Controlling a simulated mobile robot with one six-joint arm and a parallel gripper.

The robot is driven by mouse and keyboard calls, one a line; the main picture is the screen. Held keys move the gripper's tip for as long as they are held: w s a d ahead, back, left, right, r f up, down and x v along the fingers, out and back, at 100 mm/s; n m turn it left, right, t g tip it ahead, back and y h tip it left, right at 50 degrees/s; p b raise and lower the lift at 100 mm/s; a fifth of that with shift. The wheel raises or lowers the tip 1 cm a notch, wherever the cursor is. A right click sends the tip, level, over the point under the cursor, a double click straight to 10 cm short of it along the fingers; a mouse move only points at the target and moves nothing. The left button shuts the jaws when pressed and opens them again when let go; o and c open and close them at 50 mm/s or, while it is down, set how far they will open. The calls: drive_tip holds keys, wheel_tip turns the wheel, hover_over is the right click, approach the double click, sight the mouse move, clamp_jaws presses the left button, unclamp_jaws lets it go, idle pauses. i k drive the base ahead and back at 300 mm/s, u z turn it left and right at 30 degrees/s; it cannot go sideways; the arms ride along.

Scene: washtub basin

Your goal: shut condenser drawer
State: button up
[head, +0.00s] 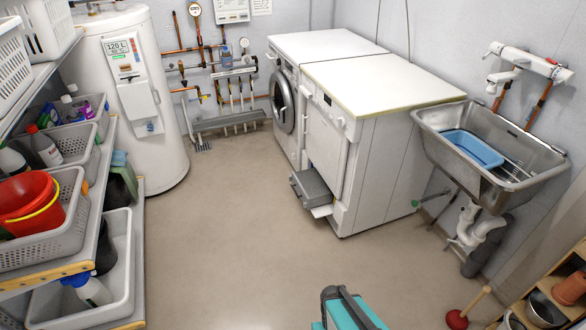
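The grey condenser drawer (313,188) juts out of the lower front of the nearer white machine (325,140), the dryer, low above the floor. A white flap (321,211) hangs open just below the drawer, at the machine's base. The dryer's door above looks shut. The inside of the drawer opening is hidden from this angle. My gripper does not show in the head view.
Beige floor (225,230) in front of the drawer is clear. A washing machine (284,100) stands beyond the dryer. A steel sink (440,120) with a blue basin (472,148) is at right. A loaded shelf and white boiler (150,100) stand left. A plunger (458,318) is lower right.

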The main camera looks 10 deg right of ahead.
sight(313, 192)
drive_tip(key=z, duration=1.05)
drive_tip(key=i, duration=1.2)
drive_tip(key=u, duration=1.2)
